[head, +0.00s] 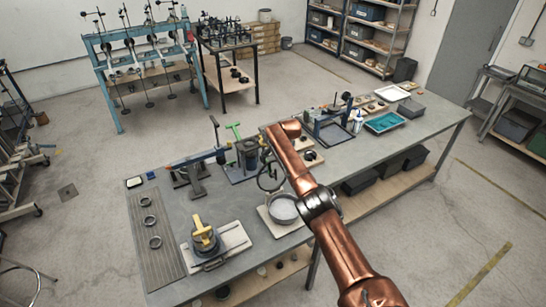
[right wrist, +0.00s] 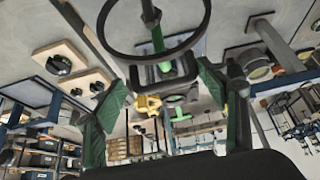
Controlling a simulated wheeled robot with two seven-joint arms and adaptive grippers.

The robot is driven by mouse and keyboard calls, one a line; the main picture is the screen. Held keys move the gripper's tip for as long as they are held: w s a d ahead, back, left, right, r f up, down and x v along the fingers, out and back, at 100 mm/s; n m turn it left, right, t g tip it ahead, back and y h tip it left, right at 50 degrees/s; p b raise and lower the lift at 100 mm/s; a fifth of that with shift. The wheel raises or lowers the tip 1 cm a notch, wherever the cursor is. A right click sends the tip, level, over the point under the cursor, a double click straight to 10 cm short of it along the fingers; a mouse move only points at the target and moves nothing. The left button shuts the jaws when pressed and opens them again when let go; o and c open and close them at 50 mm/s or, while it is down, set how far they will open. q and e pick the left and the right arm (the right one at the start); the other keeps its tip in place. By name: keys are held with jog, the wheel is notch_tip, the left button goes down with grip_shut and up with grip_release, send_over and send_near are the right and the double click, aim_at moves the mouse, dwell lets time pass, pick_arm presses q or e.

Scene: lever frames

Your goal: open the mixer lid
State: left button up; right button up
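In the head view a round pan-like bowl (head: 283,208) stands on a pale board on the bench. A thin dark ring (head: 270,175) stands upright just behind it. The ring also looms close at the top of the right wrist view (right wrist: 113,40). Left of it is a dark round pot with a yellow handle (head: 204,237) on a white board. I cannot tell for sure which is the mixer or its lid. My left gripper is out of view.
A green-handled stand (head: 235,132) is behind the ring, and a blue lever device (head: 190,170) is to its left. Boards with black discs (head: 310,158), a dark tray and a teal tray (head: 384,122) lie to the right. A ribbed mat (head: 160,260) with rings covers the left end.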

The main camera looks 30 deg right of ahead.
jog(key=shift+s+a+f, duration=0.1)
jog(key=v, duration=1.2)
jog(key=shift+f, duration=0.1)
dwell(0.4)
